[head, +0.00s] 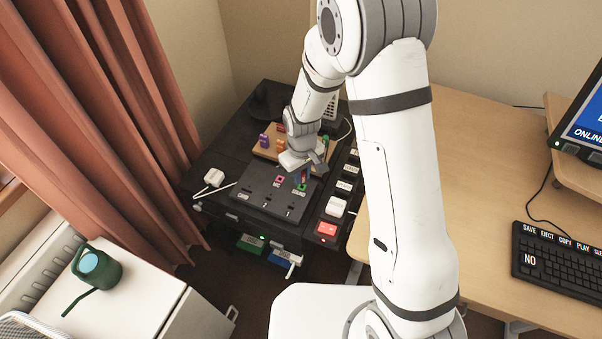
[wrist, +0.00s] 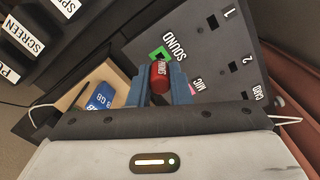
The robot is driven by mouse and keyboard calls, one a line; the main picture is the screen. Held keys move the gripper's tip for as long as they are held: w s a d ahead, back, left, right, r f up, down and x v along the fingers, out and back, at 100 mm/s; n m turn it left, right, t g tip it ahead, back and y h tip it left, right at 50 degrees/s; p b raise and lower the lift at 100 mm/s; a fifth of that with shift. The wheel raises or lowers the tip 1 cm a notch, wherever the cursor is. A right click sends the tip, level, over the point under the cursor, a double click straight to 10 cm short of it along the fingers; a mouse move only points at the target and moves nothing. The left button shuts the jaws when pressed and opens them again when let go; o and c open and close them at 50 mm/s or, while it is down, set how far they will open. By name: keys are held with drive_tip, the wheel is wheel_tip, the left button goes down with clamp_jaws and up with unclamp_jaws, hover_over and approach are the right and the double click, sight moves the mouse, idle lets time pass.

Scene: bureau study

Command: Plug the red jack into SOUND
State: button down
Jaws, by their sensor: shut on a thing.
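My gripper (wrist: 163,88) is shut on the red jack (wrist: 159,76), which sits between the two blue-grey fingers in the wrist view. The green-framed SOUND socket (wrist: 154,55) is on the grey panel (wrist: 215,60), just beyond the jack's far end. The jack overlaps part of the socket; I cannot tell whether its tip is in the hole. The pink MIC socket (wrist: 195,88) is to the right of the fingers. In the head view my gripper (head: 305,173) is low over the panel (head: 257,193), near the green socket (head: 301,188) and pink socket (head: 280,180).
A wooden tray (head: 262,153) behind the panel holds a purple piece (head: 263,141) and an orange piece (head: 281,145). A blue piece (wrist: 100,97) is left of the fingers in the wrist view. Labelled keys, one red (head: 327,229), stand right of the panel.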

sight(303, 172)
drive_tip(key=shift+f+b, duration=1.15)
drive_tip(key=shift+f, duration=0.2)
idle(1.9)
drive_tip(key=c, duration=1.3)
unclamp_jaws()
drive_tip(key=shift+o, duration=0.2)
wheel_tip(303, 172, up, 8)
drive_tip(key=shift+f, duration=0.1)
drive_tip(key=shift+d+r+p, duration=0.2)
drive_tip(key=shift+r+p, duration=0.1)
drive_tip(key=shift+r, duration=0.1)
drive_tip(key=s+d+r+m+t+p, duration=0.1)
drive_tip(key=s+d+r+m, duration=0.3)
drive_tip(key=s+d+r, duration=0.4)
drive_tip(key=s+d+r+m+t+p, duration=0.1)
drive_tip(key=s+d+r+m+p, duration=0.2)
drive_tip(key=s+d+r, duration=0.5)
wheel_tip(303, 172, up, 6)
drive_tip(key=shift+s+d+f+m+t, duration=0.3)
drive_tip(key=shift+d+m, duration=0.2)
drive_tip(key=shift+d, duration=0.4)
